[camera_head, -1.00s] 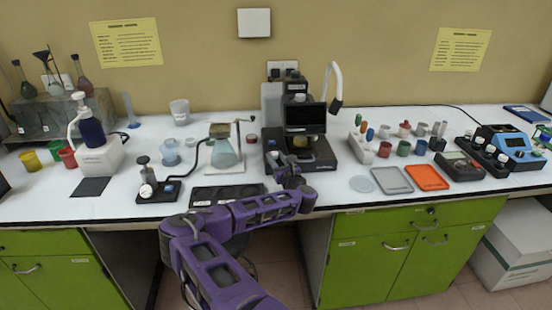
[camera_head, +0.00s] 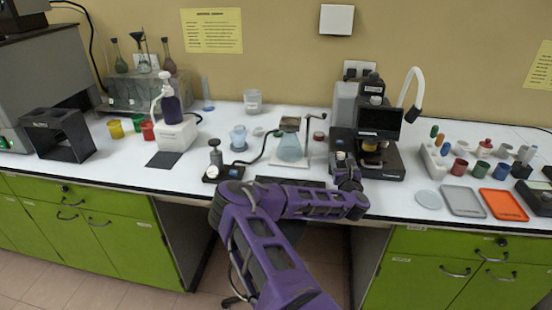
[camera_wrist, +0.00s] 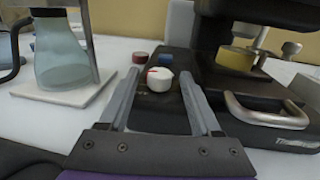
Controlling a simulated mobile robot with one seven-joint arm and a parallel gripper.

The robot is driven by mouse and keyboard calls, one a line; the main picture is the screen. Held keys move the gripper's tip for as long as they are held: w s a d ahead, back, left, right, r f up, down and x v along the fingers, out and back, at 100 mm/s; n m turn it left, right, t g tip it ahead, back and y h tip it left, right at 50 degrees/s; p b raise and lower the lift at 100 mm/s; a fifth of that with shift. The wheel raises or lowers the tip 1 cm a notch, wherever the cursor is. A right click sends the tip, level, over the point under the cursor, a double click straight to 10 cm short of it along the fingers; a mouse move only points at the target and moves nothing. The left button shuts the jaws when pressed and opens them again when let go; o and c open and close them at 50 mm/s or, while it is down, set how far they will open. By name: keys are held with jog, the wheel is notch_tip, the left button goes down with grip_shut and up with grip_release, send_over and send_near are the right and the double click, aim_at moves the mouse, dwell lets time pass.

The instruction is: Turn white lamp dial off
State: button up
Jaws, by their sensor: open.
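The white dial (camera_wrist: 160,79), with a red mark, sits on top of a black box (camera_wrist: 155,115) in the wrist view. My gripper (camera_wrist: 159,72) is open, with one finger on each side of the dial; I cannot tell whether either finger touches it. In the head view my gripper (camera_head: 347,170) is at the front left of the microscope-like device (camera_head: 368,135), and the dial is hard to make out there. The white gooseneck lamp (camera_head: 412,88) rises behind that device at its right.
A blue button (camera_wrist: 165,59) is behind the dial. A red-topped piece (camera_wrist: 140,58) is close to the left finger. A flask (camera_wrist: 60,55) on a white stand is to the left. A metal handle (camera_wrist: 265,112) juts out at the right.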

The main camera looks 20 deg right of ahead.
jog(key=shift+r+m+g+h, duration=0.1)
jog(key=shift+m+g+h, duration=0.2)
jog(key=shift+m+h, duration=0.2)
jog(key=shift+m+h, duration=0.3)
jog(key=shift+h, duration=0.1)
